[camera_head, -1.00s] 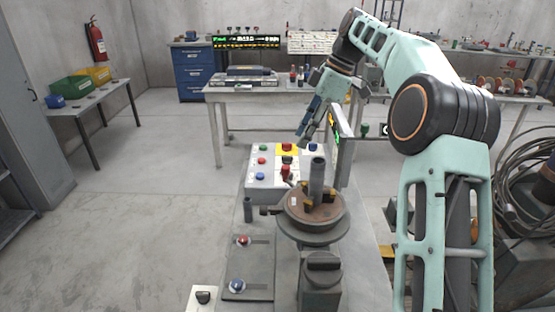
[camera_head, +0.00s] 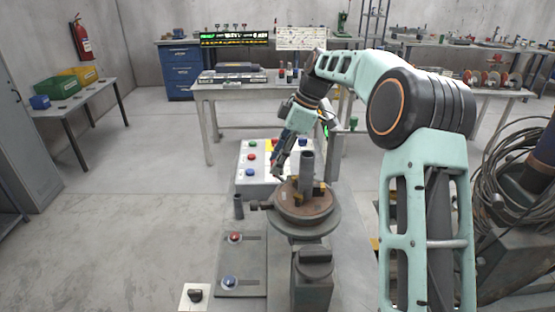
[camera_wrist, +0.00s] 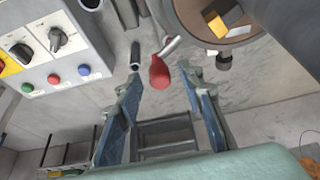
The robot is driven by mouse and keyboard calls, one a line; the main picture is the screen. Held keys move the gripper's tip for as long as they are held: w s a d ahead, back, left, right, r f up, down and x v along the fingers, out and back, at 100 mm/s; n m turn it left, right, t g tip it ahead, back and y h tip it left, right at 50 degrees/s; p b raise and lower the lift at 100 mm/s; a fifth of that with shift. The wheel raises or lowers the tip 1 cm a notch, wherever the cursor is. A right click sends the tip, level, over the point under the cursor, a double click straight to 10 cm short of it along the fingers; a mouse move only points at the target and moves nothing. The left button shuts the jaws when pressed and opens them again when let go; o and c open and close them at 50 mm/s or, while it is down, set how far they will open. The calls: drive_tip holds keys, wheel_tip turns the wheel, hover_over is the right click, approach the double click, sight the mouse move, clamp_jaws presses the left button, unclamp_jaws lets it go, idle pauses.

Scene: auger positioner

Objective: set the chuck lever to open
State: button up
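The chuck lever, a metal rod with a red grip (camera_wrist: 159,73), shows in the wrist view beside the round chuck (camera_wrist: 232,22). In the head view the chuck (camera_head: 304,203) is a brown disc with jaws and an upright grey tube (camera_head: 307,168); the red grip is hidden there behind my gripper. My gripper (camera_head: 277,170) is low, just behind and left of the chuck. In the wrist view my gripper (camera_wrist: 163,80) is open, its fingers apart on either side of the red grip. I cannot tell whether they touch it.
A control box (camera_head: 258,180) with coloured buttons and switches stands left of my gripper. A plate with red (camera_head: 235,237) and blue (camera_head: 229,281) knobs lies front left of the chuck. A screen (camera_head: 333,150) stands behind the chuck. The floor at left is clear.

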drive_tip(key=shift+c, duration=0.4)
clamp_jaws()
drive_tip(key=shift+d, duration=0.1)
drive_tip(key=d+m, duration=0.1)
drive_tip(key=w+d+m+t+b, duration=0.1)
drive_tip(key=d+m, duration=0.1)
drive_tip(key=w+d+m+t+b, duration=0.1)
drive_tip(key=d+m, duration=0.1)
drive_tip(key=shift+d+h, duration=0.2)
drive_tip(key=shift+h, duration=0.2)
drive_tip(key=shift+s+d+m+t+h+b, duration=0.1)
drive_tip(key=shift+d+m+t+h+b, duration=0.3)
drive_tip(key=shift+d+m, duration=0.6)
drive_tip(key=shift+s+d+m+t+b, duration=0.1)
drive_tip(key=shift+d+m+t+b, duration=0.1)
drive_tip(key=shift+d+m+b, duration=0.55)
drive_tip(key=shift+d+m, duration=0.2)
drive_tip(key=shift+m, duration=0.15)
drive_tip(key=shift+o, duration=0.4)
unclamp_jaws()
